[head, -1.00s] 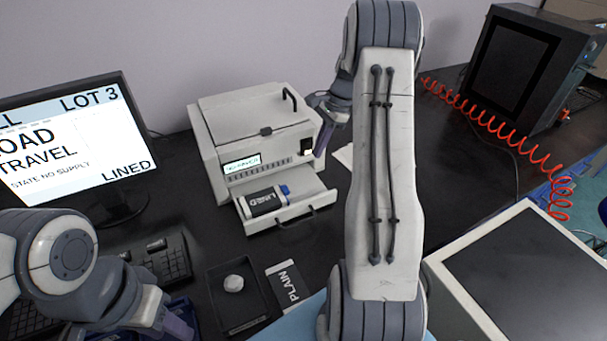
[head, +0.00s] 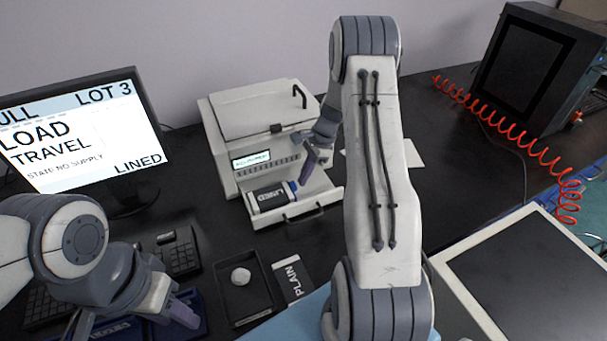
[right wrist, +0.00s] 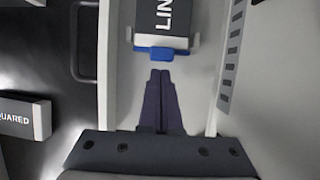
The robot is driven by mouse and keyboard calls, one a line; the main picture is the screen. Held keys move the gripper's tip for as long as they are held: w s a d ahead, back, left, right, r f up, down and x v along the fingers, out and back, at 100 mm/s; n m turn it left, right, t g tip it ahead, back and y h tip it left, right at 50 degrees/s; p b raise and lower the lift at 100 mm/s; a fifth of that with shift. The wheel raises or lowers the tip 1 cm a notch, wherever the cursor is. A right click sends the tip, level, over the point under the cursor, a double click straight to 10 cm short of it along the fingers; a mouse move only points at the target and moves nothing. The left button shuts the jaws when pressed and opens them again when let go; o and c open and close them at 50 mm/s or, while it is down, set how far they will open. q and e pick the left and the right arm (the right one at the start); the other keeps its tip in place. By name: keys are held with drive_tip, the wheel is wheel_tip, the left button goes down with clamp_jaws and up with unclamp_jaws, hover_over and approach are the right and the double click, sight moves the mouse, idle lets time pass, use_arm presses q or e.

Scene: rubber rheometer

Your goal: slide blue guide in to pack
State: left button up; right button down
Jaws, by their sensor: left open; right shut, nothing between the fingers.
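A dark pack labelled LINED (head: 268,196) lies in the open drawer (head: 322,200) of the white machine. Its blue guide (head: 293,186) sticks out at the pack's right end; in the right wrist view the blue guide (right wrist: 161,54) sits at the near end of the pack (right wrist: 165,18). My right gripper (head: 307,170) is over the drawer just right of the blue guide. In the right wrist view its fingertips (right wrist: 160,74) are shut together and empty, pointing at the blue guide with a small apparent gap. My left gripper (head: 190,312) is open at the lower left, away from the drawer.
The white machine (head: 250,120) stands behind the drawer. A PLAIN pack (head: 292,278) and a black tray (head: 240,305) with a white lump lie in front. A monitor (head: 80,140) and keyboard (head: 175,255) are at left. A dark box labelled SQUARED (right wrist: 20,117) shows outside the drawer.

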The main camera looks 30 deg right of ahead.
drive_tip(key=shift+a, duration=0.15)
drive_tip(key=shift+w+a, duration=0.1)
drive_tip(key=shift+a, duration=0.5)
